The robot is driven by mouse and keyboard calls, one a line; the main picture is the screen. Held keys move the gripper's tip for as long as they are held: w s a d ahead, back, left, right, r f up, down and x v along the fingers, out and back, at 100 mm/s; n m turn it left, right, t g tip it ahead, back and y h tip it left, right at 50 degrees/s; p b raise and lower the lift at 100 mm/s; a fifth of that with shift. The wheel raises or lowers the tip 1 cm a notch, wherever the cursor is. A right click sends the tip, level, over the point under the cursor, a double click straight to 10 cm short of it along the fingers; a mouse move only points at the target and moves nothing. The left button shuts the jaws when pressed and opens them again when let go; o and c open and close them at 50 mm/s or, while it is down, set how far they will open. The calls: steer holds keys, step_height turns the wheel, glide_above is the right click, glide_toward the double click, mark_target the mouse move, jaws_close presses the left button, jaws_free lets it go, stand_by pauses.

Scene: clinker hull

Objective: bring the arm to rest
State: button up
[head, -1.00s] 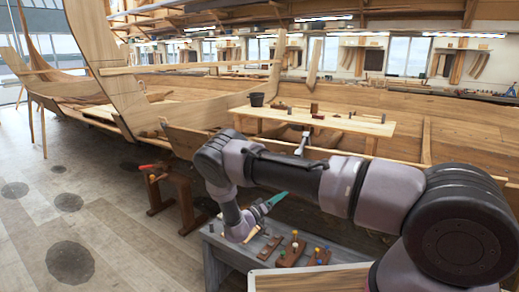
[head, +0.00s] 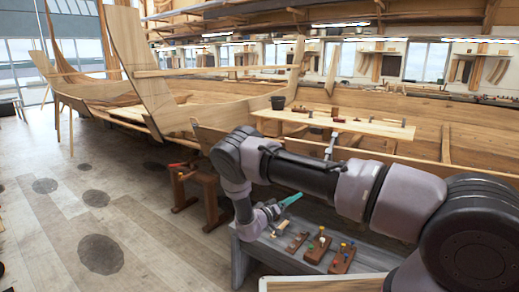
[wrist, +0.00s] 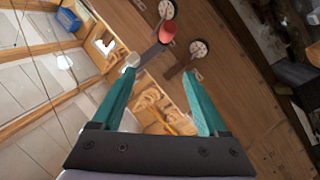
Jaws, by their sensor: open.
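My gripper (head: 290,200) shows in the head view at the end of my bent arm, above the grey bench with wooden blocks. One teal finger shows clearly there. In the wrist view my gripper (wrist: 160,70) has its two teal fingers spread apart, with nothing held between them. The arm reaches from the right edge to an elbow bend at mid-picture, then down to the gripper. In the head view I cannot tell whether the fingers touch anything on the bench.
The grey bench (head: 366,262) carries several small wooden blocks (head: 318,246) with coloured knobs, close to my gripper. A brown wooden trestle (head: 208,185) stands to its left. A long plank table (head: 370,128) with a dark bucket (head: 277,102) lies behind. The floor at left is mostly clear.

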steer(key=w+r+m+y, duration=0.1)
steer(key=w+r+y, duration=0.15)
steer(key=r, duration=0.35)
steer(key=w+d+r+m+g+y, duration=0.1)
steer(key=w+r+m+y, duration=0.1)
steer(key=w+r, duration=0.3)
steer(key=w+r+m+y, duration=0.1)
steer(key=w+r+y, duration=0.15)
steer(key=r, duration=0.45)
steer(key=s+d+r+y, duration=0.1)
steer(key=s+r+y, duration=0.15)
steer(key=r, duration=0.65)
steer(key=s+d+r+y, duration=0.15)
steer(key=r+y, duration=0.25)
steer(key=r, duration=0.5)
steer(key=s+d+r+n+g+y, duration=0.1)
steer(key=s+r+y, duration=0.1)
steer(key=s+r, duration=0.55)
steer(key=s+d+r+y, duration=0.15)
steer(key=s+r, duration=0.35)
steer(key=s, duration=0.5)
steer(key=s+d+f+g, duration=0.1)
steer(key=s+d, duration=0.1)
steer(key=s, duration=1)
steer(key=s+d+g, duration=0.2)
steer(key=s+d, duration=0.1)
steer(key=s, duration=0.9)
steer(key=shift+s+d+f+n, duration=0.2)
steer(key=shift+d+f+n, duration=0.1)
steer(key=shift+d+f, duration=0.05)
